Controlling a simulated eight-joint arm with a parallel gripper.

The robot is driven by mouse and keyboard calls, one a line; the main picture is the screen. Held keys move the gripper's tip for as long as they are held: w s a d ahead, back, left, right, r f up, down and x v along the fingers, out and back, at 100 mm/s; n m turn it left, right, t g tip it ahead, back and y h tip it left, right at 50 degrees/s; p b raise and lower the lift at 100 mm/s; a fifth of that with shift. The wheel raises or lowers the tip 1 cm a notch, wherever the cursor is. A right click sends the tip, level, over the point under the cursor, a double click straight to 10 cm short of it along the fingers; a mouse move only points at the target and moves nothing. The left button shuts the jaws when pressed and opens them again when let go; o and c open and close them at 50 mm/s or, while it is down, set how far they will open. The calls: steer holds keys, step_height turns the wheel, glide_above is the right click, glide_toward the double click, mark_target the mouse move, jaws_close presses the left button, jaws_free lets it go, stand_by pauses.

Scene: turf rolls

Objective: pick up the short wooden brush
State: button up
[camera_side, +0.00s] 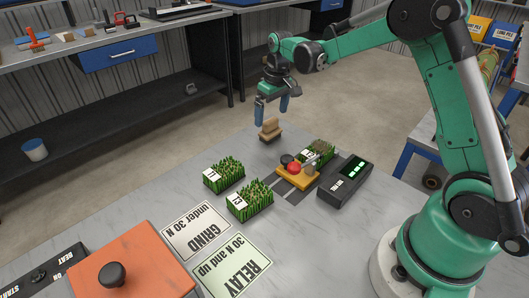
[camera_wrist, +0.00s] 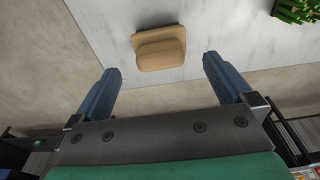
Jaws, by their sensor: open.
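The short wooden brush (camera_side: 270,127) is a small tan block with a raised wooden grip. It stands near the table's far edge in the side view. In the wrist view the brush (camera_wrist: 160,48) lies on the pale table top, ahead of the fingertips and between their lines. My gripper (camera_side: 272,104) hangs just above and slightly behind the brush in the side view. Its two blue fingers are wide apart with nothing between them, as the wrist view of my gripper (camera_wrist: 162,72) also shows. The brush's underside is hidden.
Turf pieces (camera_side: 224,174) and (camera_side: 250,200) stand on the grey table (camera_side: 130,205). A yellow fixture with a red knob (camera_side: 294,168) and a dark display box (camera_side: 344,182) are right of the brush.

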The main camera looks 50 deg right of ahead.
mark_target(271, 120)
steer(key=shift+w+f, duration=0.2)
steer(key=shift+f, duration=1.3)
steer(key=c, duration=1.4)
steer(key=shift+r, duration=0.2)
steer(key=shift+c, duration=0.2)
step_height(271, 120, up, 20)
steer(key=shift+f, duration=0.15)
